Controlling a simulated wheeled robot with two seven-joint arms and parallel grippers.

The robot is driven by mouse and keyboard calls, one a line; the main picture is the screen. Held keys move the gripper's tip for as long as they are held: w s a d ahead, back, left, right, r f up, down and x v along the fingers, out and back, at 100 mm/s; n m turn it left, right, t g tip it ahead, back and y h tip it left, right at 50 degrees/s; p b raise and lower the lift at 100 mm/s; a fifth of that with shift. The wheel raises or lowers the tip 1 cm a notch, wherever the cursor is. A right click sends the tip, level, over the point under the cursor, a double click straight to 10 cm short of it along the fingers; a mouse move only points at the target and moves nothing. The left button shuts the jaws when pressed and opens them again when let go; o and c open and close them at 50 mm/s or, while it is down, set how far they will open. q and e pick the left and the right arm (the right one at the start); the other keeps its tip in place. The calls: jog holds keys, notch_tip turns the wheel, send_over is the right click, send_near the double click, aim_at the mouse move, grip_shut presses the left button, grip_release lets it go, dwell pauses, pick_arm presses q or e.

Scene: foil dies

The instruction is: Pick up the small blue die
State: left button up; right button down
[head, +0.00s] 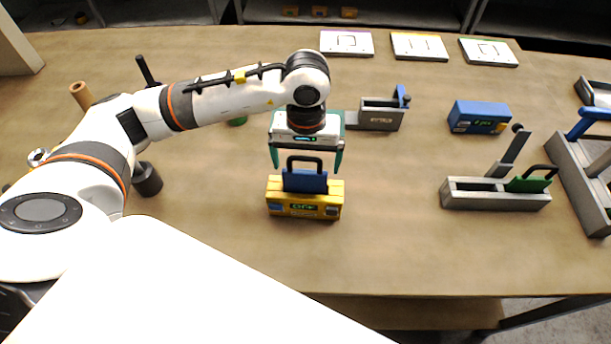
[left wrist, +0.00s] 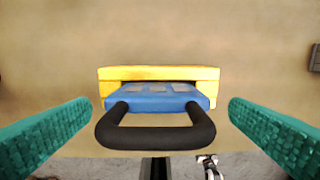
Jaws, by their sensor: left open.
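The small blue die (head: 305,182) stands upright in a yellow holder (head: 304,208) at the middle of the table. It has a black loop handle (head: 305,160) on top. My left gripper (head: 306,165) is open above the die. Its teal fingers stand on either side of the handle, apart from it. In the left wrist view the open fingers (left wrist: 158,120) flank the handle with a gap on both sides. My right gripper is not seen.
A grey holder with a green die (head: 528,185) stands to the right. A blue box (head: 479,117) and a grey holder with a blue part (head: 381,115) stand behind. Several white cards (head: 347,43) lie at the back. The table in front of the yellow holder is clear.

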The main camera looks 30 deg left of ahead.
aim_at(305, 171)
pick_arm(q)
jog(key=shift+s+a+f+p, duration=0.1)
jog(key=shift+s+f+p, duration=0.1)
jog(key=shift+f, duration=0.35)
jog(key=shift+s+f+p, duration=0.1)
jog(key=shift+f+p, duration=0.05)
jog(key=shift+f, duration=0.4)
jog(key=shift+w+f, duration=0.2)
jog(key=shift+f, duration=0.3)
jog(key=shift+c, duration=0.2)
